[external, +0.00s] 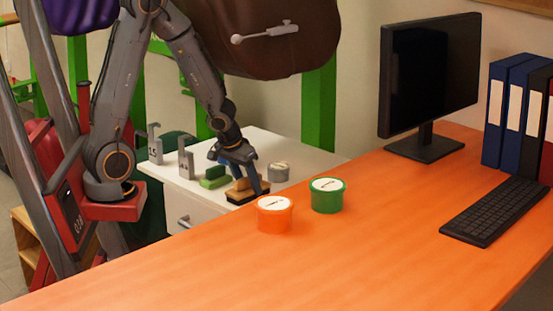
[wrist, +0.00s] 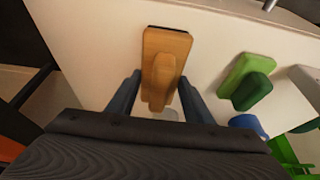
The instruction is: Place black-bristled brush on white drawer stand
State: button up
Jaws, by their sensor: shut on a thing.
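The black-bristled brush (external: 246,191) has a wooden back and handle with dark bristles below. It is at the front right part of the white drawer stand (external: 232,147), and its bristles appear to be at the stand's top. In the wrist view the wooden brush (wrist: 166,58) shows over the white top (wrist: 95,40), with its handle between the two fingers. My gripper (external: 243,176) is shut on the brush handle from above. The fingertips of the gripper (wrist: 160,90) flank the handle. Whether the bristles fully touch the surface cannot be told.
An orange tin (external: 274,214) and a green tin (external: 327,195) stand on the orange desk (external: 390,230). A monitor (external: 428,75) and keyboard (external: 494,208) are at right.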

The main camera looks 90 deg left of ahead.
jog(key=shift+f, duration=0.1)
jog(key=o, duration=0.7)
jog(key=shift+f, duration=0.1)
jog(key=o, duration=0.4)
jog(key=shift+o, duration=0.2)
jog(key=shift+s+r+p, duration=0.1)
jog(key=shift+r+p, duration=0.2)
jog(key=shift+r, duration=0.3)
jog(key=p+v, duration=0.6)
jog(key=v, duration=0.5)
jog(key=shift+d, duration=0.1)
jog(key=s+d+r+m+g+h, duration=0.1)
jog(key=s+d+r+m, duration=0.1)
jog(key=d, duration=0.6)
jog(key=s+d+r+m+g+h, duration=0.1)
jog(key=s+d+r+m+g, duration=0.1)
jog(key=s+d+m, duration=0.3)
jog(key=d+r, duration=0.1)
jog(key=d, duration=0.1)
jog(key=shift+d+h, duration=0.3)
jog(key=shift+d, duration=0.1)
jog(key=shift+s+r, duration=0.1)
